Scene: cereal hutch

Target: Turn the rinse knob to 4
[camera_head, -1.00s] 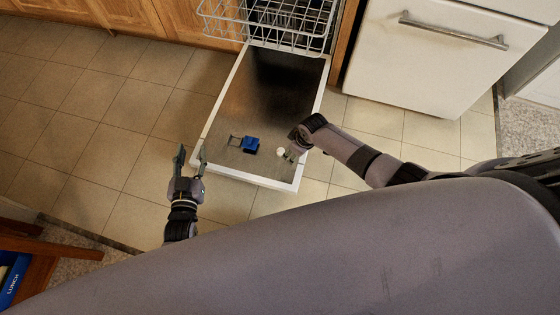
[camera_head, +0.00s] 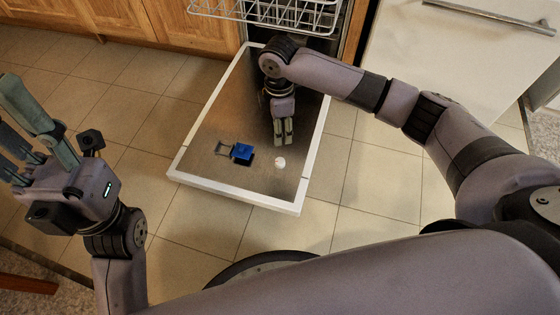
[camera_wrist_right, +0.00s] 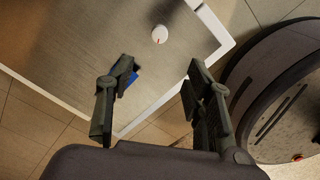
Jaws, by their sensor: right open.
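The rinse knob is a small white round knob (camera_head: 280,162) on the inner face of the open dishwasher door (camera_head: 230,184). It also shows in the right wrist view (camera_wrist_right: 159,34), with a small red mark; I cannot read any numbers. My right gripper (camera_head: 283,141) hangs over the door just above the knob in the head view. In the right wrist view its two fingers (camera_wrist_right: 160,68) are spread with nothing between them, and the knob lies beyond the tips, apart from them. My left gripper (camera_head: 12,112) is open and empty at the left, away from the door.
A blue dispenser part with an open flap (camera_head: 241,152) sits on the door left of the knob. A white wire rack (camera_head: 270,14) stands at the door's far end. Wooden cabinets (camera_head: 120,18) and a white appliance with a bar handle (camera_head: 430,65) flank it. Tiled floor is free around the door.

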